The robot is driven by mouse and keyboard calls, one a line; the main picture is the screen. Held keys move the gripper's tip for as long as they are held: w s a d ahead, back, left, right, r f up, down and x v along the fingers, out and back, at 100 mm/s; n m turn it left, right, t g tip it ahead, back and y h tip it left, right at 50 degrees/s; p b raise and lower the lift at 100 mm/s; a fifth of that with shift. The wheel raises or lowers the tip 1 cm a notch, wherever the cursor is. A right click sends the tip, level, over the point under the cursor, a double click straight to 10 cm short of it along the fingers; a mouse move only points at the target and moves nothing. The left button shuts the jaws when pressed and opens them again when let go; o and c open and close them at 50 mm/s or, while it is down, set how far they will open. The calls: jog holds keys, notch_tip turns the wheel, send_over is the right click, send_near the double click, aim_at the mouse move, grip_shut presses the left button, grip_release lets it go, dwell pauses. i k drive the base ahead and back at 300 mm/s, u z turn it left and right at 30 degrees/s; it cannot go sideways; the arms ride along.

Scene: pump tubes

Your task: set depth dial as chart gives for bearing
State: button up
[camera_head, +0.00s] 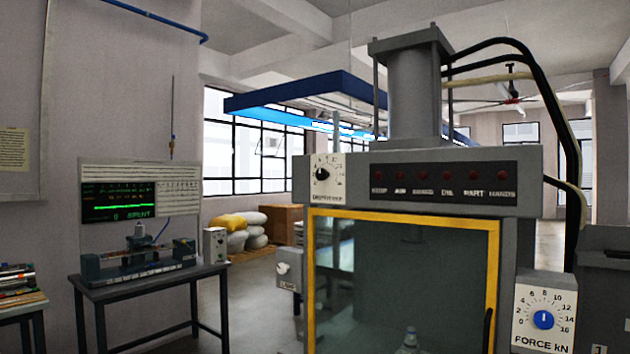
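A small white dial plate (327,180) with a black knob (322,174) is on the upper left of the grey press. Its scale and the label under it are too small to read surely, so I cannot tell its setting. A pale sheet (14,149) with fine lines of text hangs on the wall at the far left; its text is unreadable. A pale object (410,338) shows low behind the press's window, cut by the frame edge; I cannot tell whether it is a bearing. My gripper is not in view.
The yellow-framed door (403,222) of the press looks shut. A FORCE kN dial (543,319) with a blue knob is at lower right. A row of dark lamps (443,174) runs along the top panel. A dark bench (150,277) with a test rig stands left; floor shows between.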

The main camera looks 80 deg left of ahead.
aim_at(321, 175)
jog(key=u, duration=1.1)
jog(key=i, duration=0.9)
jog(key=z, duration=0.25)
jog(key=k, duration=0.2)
jog(key=u, duration=2.7)
